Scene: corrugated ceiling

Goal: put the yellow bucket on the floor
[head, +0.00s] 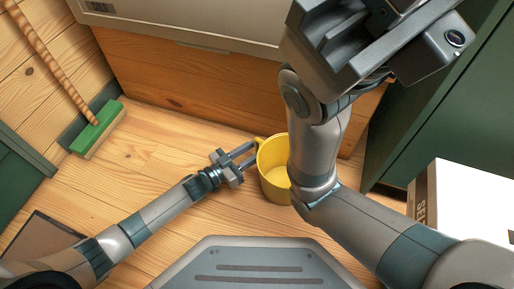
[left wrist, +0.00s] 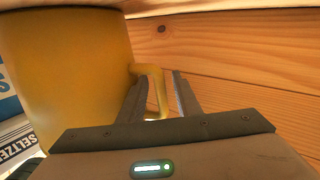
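The yellow bucket (head: 272,178) is upright at the middle of the head view, over the wooden floor, its right side hidden behind my right arm. Whether it rests on the floor is not clear. In the left wrist view the bucket (left wrist: 70,75) fills the left side, with its handle (left wrist: 155,88) between my finger bars. My left gripper (head: 250,155) is at the bucket's handle side, its two fingers apart with a gap showing beside the handle. My right gripper (head: 372,45) is high at the upper right, far from the bucket; its fingertips are not clear.
A wooden box or chest front (head: 200,80) with a pale top stands behind the bucket. A green brush (head: 97,130) leans at the left. A white seltzer box (head: 470,200) and a dark green cabinet (head: 440,100) stand at the right. The wooden floor (head: 165,150) left of the bucket is clear.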

